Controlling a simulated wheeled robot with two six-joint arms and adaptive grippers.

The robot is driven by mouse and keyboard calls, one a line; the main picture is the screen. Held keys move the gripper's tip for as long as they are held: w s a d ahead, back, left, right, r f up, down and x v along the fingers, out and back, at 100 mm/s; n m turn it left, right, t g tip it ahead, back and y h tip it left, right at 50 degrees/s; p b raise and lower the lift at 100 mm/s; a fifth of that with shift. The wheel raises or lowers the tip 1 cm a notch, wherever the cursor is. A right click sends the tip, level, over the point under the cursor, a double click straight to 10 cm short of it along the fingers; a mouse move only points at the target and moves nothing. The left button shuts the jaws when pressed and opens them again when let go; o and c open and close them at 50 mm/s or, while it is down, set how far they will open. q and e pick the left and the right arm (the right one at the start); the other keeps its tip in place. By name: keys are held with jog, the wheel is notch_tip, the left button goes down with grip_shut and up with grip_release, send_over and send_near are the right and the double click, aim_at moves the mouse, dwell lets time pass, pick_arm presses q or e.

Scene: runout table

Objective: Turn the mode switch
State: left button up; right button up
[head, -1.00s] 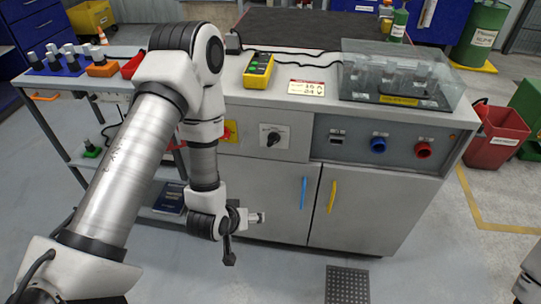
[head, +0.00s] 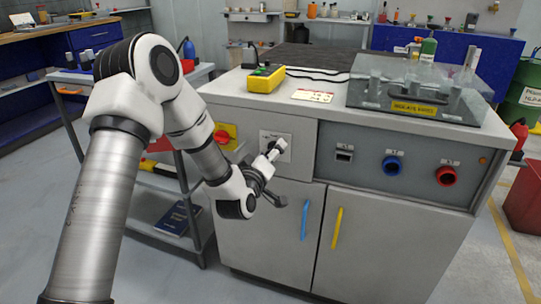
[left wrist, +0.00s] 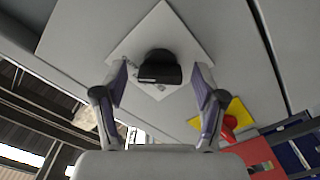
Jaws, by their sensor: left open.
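The mode switch is a black knob (left wrist: 160,68) on a pale square plate (left wrist: 165,25) on the grey cabinet front. In the head view the plate (head: 268,138) shows, but my gripper hides most of the knob. My left gripper (head: 277,172) is in front of the plate. In the left wrist view my left gripper (left wrist: 160,78) is open, with one finger on each side of the knob. A gap shows between each finger and the knob. My right gripper is not in view.
A red knob on a yellow plate (head: 233,131) is left of the switch. Blue (head: 305,219) and yellow (head: 337,229) door handles are below. A yellow device (head: 265,78) and clear cover (head: 420,92) stand on top.

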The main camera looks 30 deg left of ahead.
pick_arm(q)
jog(key=c, duration=1.1)
jog(key=shift+c, duration=0.2)
jog(key=shift+n, duration=0.3)
jog(key=shift+n+b, duration=4.1)
jog(key=shift+n, duration=4.4)
